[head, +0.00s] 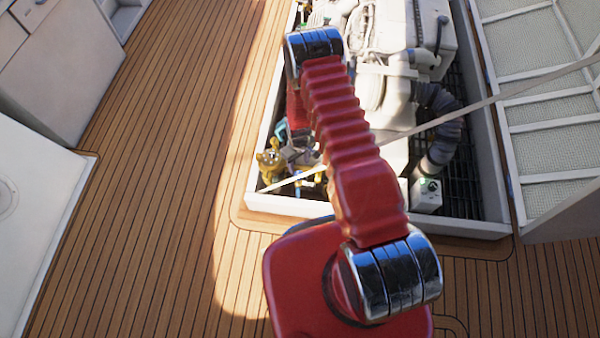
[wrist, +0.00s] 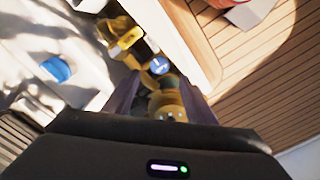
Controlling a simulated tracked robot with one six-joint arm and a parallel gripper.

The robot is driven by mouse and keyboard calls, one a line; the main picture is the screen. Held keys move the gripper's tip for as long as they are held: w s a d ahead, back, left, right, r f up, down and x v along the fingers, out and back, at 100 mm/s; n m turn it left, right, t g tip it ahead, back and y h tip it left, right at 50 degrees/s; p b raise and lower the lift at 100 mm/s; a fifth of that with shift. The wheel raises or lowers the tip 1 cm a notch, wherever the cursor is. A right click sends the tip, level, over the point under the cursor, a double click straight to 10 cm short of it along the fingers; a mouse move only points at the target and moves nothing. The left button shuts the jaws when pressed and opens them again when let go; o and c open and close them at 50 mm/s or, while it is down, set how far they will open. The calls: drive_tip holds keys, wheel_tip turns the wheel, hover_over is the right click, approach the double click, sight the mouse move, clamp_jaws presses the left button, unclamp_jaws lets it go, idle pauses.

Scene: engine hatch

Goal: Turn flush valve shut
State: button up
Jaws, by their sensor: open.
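In the wrist view my gripper (wrist: 160,92) is open, its two dark fingers spread on either side of a brass fitting (wrist: 167,103). I cannot tell whether the fingers touch it. A small round blue part (wrist: 159,65) sits just beyond the fingertips, and a yellow handle-like part (wrist: 121,40) lies further up and left. Which of these is the flush valve is not clear. In the head view a brass fitting (head: 270,160) stands in the near left corner of the hatch, with small blue and yellow parts beside it. My red arm hides part of this corner.
The hatch has a raised pale rim (head: 290,204). A white engine (head: 395,90) with a dark corrugated hose (head: 440,130) fills much of it. A pale strap (head: 500,97) crosses the opening. An open hatch panel (head: 545,110) stands right. Wooden deck (head: 160,150) is clear left.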

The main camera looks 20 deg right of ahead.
sight(299, 174)
drive_tip(key=shift+f, duration=4.6)
drive_tip(key=shift+c, duration=0.2)
